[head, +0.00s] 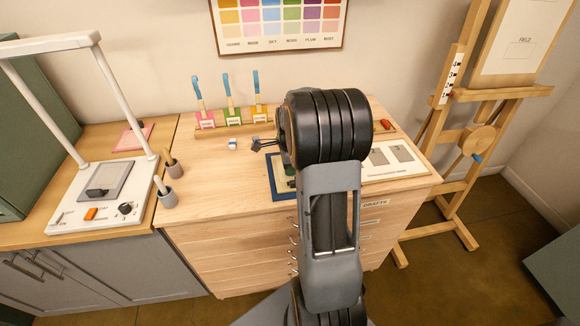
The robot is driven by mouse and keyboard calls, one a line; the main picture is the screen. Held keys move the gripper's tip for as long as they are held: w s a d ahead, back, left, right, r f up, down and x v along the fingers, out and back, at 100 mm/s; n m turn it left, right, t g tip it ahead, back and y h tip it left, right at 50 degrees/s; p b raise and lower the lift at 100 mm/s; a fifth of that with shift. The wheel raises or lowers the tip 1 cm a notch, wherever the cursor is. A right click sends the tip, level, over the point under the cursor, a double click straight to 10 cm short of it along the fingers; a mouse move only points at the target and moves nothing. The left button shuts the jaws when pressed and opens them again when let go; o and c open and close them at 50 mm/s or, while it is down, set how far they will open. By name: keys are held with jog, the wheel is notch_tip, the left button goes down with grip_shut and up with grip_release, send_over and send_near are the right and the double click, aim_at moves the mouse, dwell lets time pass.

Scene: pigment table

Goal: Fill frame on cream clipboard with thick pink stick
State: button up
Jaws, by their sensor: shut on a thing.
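My gripper (256,145) is over the wooden table (215,185), left of my arm's black joint. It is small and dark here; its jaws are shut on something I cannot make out. A rack at the back holds upright sticks with blue upper ends; one stands in the pink-labelled holder (205,121). I cannot tell how thick it is. A pale board (410,170) with two grey rectangles lies at the right of the table, partly behind my arm. A blue-edged item (284,212) lies mostly hidden behind my arm.
A small white and blue block (233,144) lies left of my gripper. An easel (465,130) with a white sheet stands at the right. The table's front left is clear.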

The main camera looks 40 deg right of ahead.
jog(key=shift+f+b, duration=0.65)
jog(key=shift+f, duration=0.3)
jog(key=shift+w, duration=0.1)
jog(key=shift+w+d+r+p, duration=0.15)
jog(key=shift+w+d+p, duration=0.2)
jog(key=shift+w, duration=0.45)
jog(key=shift+w+d+f+p, duration=0.15)
jog(key=shift+w+d, duration=0.25)
jog(key=shift+w, duration=0.4)
jog(key=shift+w+d+p, duration=0.2)
jog(key=shift+w+d, duration=0.25)
jog(key=shift+w, duration=0.4)
jog(key=shift+w+d+f+p, duration=0.15)
jog(key=shift+w+d, duration=0.25)
jog(key=shift+w, duration=0.4)
jog(key=shift+r, duration=0.1)
jog(key=shift+r, duration=0.1)
jog(key=shift+s+a+r, duration=0.1)
jog(key=shift+s+a, duration=0.2)
jog(key=shift+s, duration=0.3)
jog(key=shift+s+a, duration=0.25)
jog(key=shift+s, duration=0.3)
